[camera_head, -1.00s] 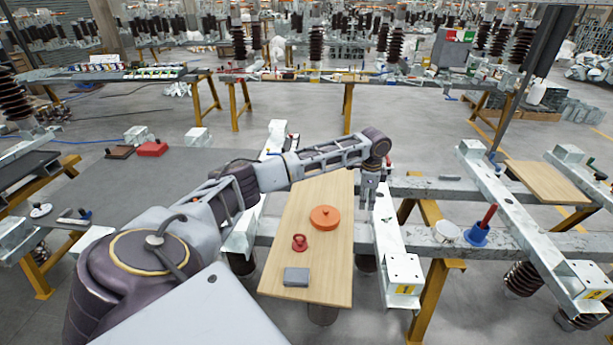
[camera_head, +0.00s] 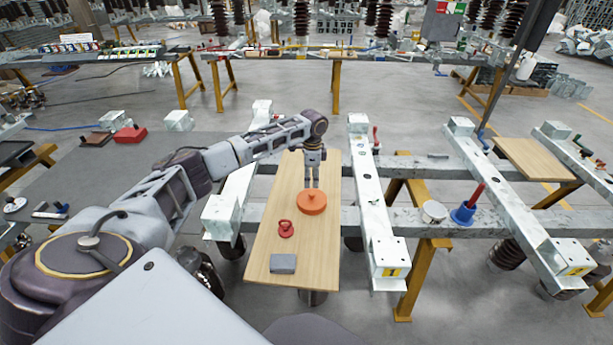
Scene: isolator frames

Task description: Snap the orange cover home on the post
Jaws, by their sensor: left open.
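The orange cover (camera_head: 311,203) is a round disc with a small knob on top. It lies on the light wooden board (camera_head: 300,249). My left gripper (camera_head: 312,184) points down right over the cover, open, its fingers close to the knob; I cannot tell whether they touch it. A blue base with a red post (camera_head: 466,211) stands on the grey beam to the right, and the post leans a little in the picture. My right gripper is not in view.
A red knobbed piece (camera_head: 286,229) and a grey block (camera_head: 283,264) lie nearer on the board. A white round cap (camera_head: 433,211) sits on the beam left of the blue base. A pale metal rail (camera_head: 372,200) runs between board and post.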

